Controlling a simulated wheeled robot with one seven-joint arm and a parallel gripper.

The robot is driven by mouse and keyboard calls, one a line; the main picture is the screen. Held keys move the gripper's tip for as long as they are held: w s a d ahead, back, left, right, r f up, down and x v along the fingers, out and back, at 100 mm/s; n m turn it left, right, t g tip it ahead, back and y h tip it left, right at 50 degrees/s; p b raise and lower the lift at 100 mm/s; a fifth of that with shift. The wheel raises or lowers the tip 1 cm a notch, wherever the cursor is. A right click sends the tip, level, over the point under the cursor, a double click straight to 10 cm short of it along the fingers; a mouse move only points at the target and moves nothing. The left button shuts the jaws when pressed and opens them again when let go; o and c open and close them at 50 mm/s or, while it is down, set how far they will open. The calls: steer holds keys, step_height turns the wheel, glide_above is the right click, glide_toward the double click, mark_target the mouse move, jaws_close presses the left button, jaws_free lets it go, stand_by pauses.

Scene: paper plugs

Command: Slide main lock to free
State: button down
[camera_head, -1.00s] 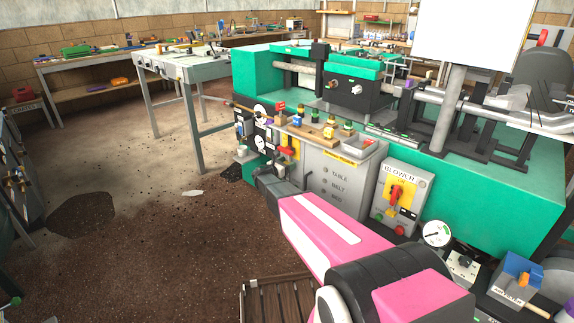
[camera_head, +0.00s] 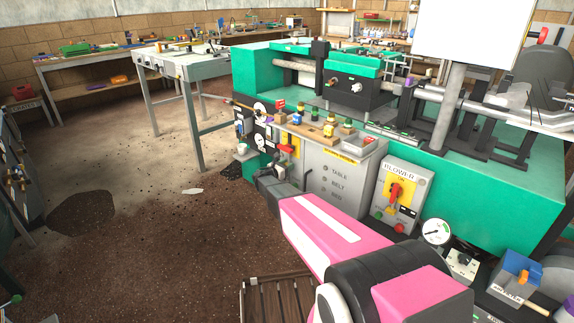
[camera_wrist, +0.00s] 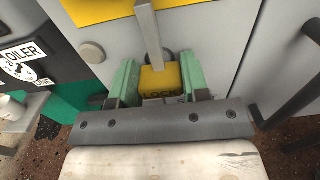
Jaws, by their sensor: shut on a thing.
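The main lock appears to be the yellow block (camera_wrist: 160,80) on a grey panel in the wrist view, with dark lettering on or just below it that is partly hidden. My gripper (camera_wrist: 159,76) has its two green fingers on either side of this block and is shut on it. A grey upright bar (camera_wrist: 150,35) stands just above the block. In the head view my gripper (camera_head: 272,183) is small and dark, low at the left end of the grey control cabinet, and the lock is hidden there.
The grey cabinet (camera_head: 335,181) carries TABLE, BELT and BED labels. A BLOWER switch box (camera_head: 400,200) and a pressure gauge (camera_head: 436,232) stand to its right. An OILER panel (camera_wrist: 20,62) is left of my gripper in the wrist view. The floor at left is mostly open.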

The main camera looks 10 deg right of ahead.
steer(key=shift+f, duration=0.3)
steer(key=c, duration=0.6)
jaws_free()
steer(key=v, duration=1.1)
steer(key=shift+r, duration=0.15)
steer(key=shift+d, duration=0.1)
